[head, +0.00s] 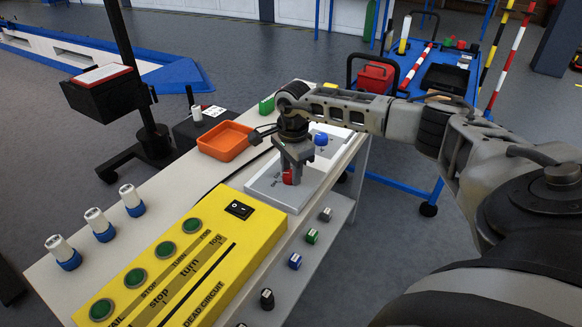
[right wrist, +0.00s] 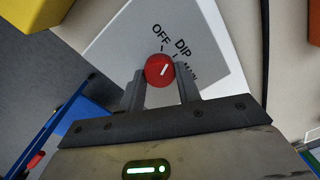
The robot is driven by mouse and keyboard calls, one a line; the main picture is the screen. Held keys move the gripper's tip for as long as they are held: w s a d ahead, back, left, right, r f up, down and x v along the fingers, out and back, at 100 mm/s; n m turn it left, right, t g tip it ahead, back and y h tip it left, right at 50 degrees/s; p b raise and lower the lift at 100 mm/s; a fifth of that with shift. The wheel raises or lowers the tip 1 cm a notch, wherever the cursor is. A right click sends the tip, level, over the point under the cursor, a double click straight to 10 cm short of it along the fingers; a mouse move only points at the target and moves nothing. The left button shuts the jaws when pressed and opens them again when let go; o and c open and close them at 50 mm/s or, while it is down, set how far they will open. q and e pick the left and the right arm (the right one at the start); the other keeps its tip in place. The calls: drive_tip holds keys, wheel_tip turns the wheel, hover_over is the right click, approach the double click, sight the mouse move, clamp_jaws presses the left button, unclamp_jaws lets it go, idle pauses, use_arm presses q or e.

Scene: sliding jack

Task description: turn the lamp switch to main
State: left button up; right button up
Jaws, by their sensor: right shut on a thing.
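The lamp switch is a red round knob (right wrist: 159,70) on a pale grey sloped panel (right wrist: 130,45), printed OFF, DIP and MAIN in the right wrist view. The white line on the knob slants up and right, roughly toward DIP. My right gripper (right wrist: 160,80) is shut on the knob, one finger on each side. In the head view, the red knob (head: 287,178) shows low between the fingers of my right gripper (head: 291,170), which points down at the panel (head: 262,188). Part of the panel's lettering is hidden there. My left gripper is out of view.
A yellow panel (head: 264,228) with green buttons and a black rocker switch lies in front. A blue knob (head: 320,139) sits on another panel behind. An orange tray (head: 222,147) is at the back left. Small coloured knobs line the bench's right side.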

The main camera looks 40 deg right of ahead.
sight(288, 176)
drive_tip(key=m+p, duration=0.1)
drive_tip(key=m, duration=0.2)
drive_tip(key=shift+r+m, duration=0.1)
drive_tip(key=shift+m, duration=0.3)
drive_tip(key=m, duration=0.2)
drive_tip(key=shift+m+p, duration=0.35)
drive_tip(key=shift+m, duration=0.05)
drive_tip(key=m, duration=0.2)
drive_tip(key=shift+m+p, duration=0.3)
drive_tip(key=shift+p, duration=0.05)
drive_tip(key=m, duration=0.3)
drive_tip(key=shift+a+h+p, duration=0.1)
drive_tip(key=shift+h+p, duration=0.2)
drive_tip(key=shift+p, duration=0.1)
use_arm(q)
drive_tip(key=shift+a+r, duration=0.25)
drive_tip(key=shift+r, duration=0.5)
use_arm(e)
drive_tip(key=shift+m, duration=0.9)
drive_tip(key=o, duration=1)
drive_tip(key=r, duration=1.6)
drive_tip(key=shift+a, duration=0.4)
